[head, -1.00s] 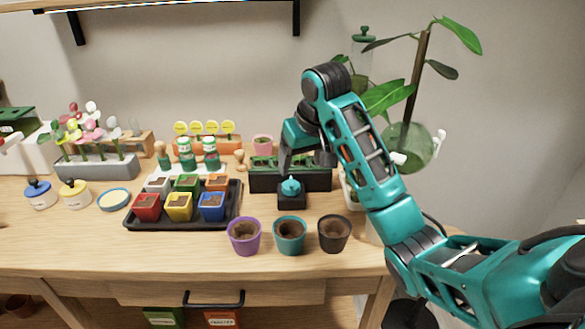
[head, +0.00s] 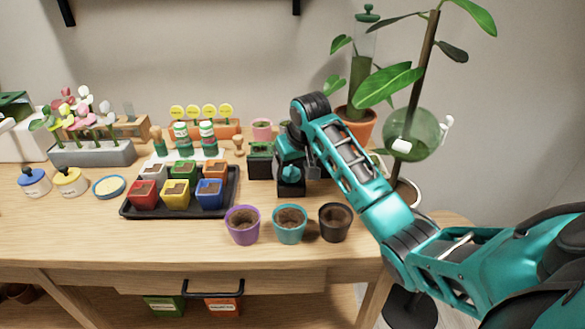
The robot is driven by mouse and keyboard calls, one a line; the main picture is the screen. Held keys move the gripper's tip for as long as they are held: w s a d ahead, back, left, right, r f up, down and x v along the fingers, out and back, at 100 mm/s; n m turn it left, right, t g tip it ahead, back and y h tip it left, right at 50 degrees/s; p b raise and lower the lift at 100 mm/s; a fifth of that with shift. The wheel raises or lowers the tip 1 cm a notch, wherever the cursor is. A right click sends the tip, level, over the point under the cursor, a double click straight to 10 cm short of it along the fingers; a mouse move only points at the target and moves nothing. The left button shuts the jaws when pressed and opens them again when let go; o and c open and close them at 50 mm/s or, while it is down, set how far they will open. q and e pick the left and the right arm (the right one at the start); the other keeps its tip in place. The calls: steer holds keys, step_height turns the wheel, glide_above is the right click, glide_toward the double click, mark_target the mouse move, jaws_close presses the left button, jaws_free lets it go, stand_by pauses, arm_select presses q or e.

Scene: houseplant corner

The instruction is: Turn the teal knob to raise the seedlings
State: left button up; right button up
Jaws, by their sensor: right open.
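The teal knob (head: 291,171) sits on a small black base (head: 291,187) near the middle of the bench. My right gripper (head: 297,169) is open and is lowered over the knob, with a dark finger to the knob's right. I cannot tell whether the fingers touch it. Behind the base, a dark green planter box (head: 259,166) shows only in part; my right arm hides its right side. I cannot make out any seedlings standing above its rim. My left gripper is out of view.
A black tray (head: 180,212) of coloured pots stands to the left. Purple (head: 242,238), teal (head: 290,236) and black (head: 334,236) pots stand in front. The bench's front left is clear.

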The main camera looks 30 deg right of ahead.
steer(key=shift+w+f, duration=0.25)
steer(key=shift+f, duration=0.3)
steer(key=c, duration=1)
